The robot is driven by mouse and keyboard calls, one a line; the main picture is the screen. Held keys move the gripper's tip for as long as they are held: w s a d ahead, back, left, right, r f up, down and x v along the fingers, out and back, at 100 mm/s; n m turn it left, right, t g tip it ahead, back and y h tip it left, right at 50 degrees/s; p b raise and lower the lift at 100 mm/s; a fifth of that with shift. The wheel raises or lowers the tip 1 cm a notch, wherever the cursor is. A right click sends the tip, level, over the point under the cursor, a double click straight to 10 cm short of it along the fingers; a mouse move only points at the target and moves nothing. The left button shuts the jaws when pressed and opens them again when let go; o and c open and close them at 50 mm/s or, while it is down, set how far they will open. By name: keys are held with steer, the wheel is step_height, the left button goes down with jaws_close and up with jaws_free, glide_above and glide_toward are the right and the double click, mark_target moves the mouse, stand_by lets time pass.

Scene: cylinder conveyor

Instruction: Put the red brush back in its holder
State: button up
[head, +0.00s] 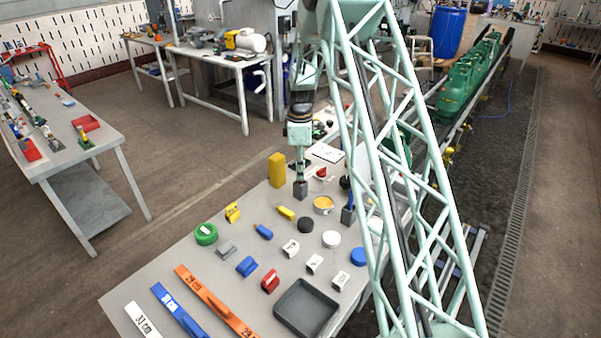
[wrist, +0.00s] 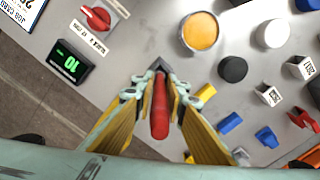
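The red brush (wrist: 160,108) shows in the wrist view as a rounded red handle between the yellow fingers of my gripper (wrist: 160,85). The fingers close in on it from both sides. Its lower end is hidden. A dark grey holder (wrist: 158,64) shows just beyond the fingertips, in line with the brush. In the head view my gripper (head: 300,165) points down over the grey square holder (head: 300,191) on the table. I cannot tell how deep the brush sits in the holder.
A second grey holder (head: 347,216) with a blue handle stands to the right. A tall yellow block (head: 277,170) stands close left of my gripper. An orange-topped round tin (head: 323,205), a black disc (head: 305,225) and several small blocks lie nearby. A grey tray (head: 331,317) is at the front.

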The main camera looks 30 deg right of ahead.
steer(key=o, duration=0.4)
steer(key=shift+c, duration=0.2)
steer(key=shift+r, duration=0.2)
steer(key=shift+r, duration=5.85)
